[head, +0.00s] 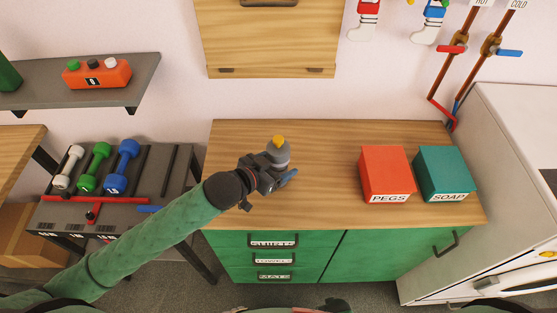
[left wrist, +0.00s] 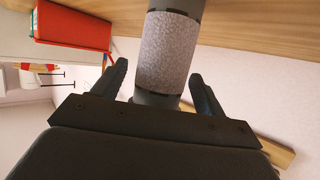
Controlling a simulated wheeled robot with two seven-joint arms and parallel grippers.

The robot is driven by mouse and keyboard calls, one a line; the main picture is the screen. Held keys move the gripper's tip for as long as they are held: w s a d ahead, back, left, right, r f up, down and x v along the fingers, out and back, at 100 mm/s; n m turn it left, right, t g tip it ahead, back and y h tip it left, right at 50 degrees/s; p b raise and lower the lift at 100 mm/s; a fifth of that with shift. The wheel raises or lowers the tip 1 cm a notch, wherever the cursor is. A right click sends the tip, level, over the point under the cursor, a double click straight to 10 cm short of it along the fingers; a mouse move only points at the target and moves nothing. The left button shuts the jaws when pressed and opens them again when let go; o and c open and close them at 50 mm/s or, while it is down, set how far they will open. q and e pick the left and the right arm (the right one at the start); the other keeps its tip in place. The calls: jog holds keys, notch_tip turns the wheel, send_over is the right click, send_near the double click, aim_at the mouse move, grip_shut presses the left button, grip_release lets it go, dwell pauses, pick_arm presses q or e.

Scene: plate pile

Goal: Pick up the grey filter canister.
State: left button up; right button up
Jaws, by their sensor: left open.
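The grey filter canister (head: 282,156) stands on the wooden counter top, with a yellow piece on its top. My left gripper (head: 277,174) is at its near side and hides its lower part in the head view. In the left wrist view the canister (left wrist: 167,50) shows a speckled grey band between dark ends. It lies between the two fingers of my open left gripper (left wrist: 160,76), with a visible gap on each side. My right gripper is not in view.
A red PEGS box (head: 385,169) and a teal SOAP box (head: 444,169) stand on the counter (head: 330,200) to the right. The counter between canister and boxes is clear. A dumbbell rack (head: 105,185) is at left. A wooden wall cabinet (head: 268,40) hangs behind.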

aim_at(279, 156)
pick_arm(q)
jog(key=shift+d, duration=0.1)
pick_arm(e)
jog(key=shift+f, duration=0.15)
pick_arm(q)
jog(key=c, duration=1.3)
jog(key=shift+o, duration=0.2)
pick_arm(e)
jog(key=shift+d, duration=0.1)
pick_arm(q)
jog(key=shift+r, duration=0.1)
jog(key=shift+r+b, duration=0.25)
jog(key=shift+b, duration=0.05)
notch_tip(279, 156, up, 3)
jog(key=shift+d+r+b, duration=0.15)
jog(key=shift+r+b, duration=0.05)
jog(key=shift+b, duration=0.6)
jog(key=s+d+r+b, duration=0.2)
jog(key=s+d+r, duration=0.4)
jog(key=d, duration=0.3)
jog(key=shift+d+r+b, duration=0.35)
jog(key=shift+r, duration=0.1)
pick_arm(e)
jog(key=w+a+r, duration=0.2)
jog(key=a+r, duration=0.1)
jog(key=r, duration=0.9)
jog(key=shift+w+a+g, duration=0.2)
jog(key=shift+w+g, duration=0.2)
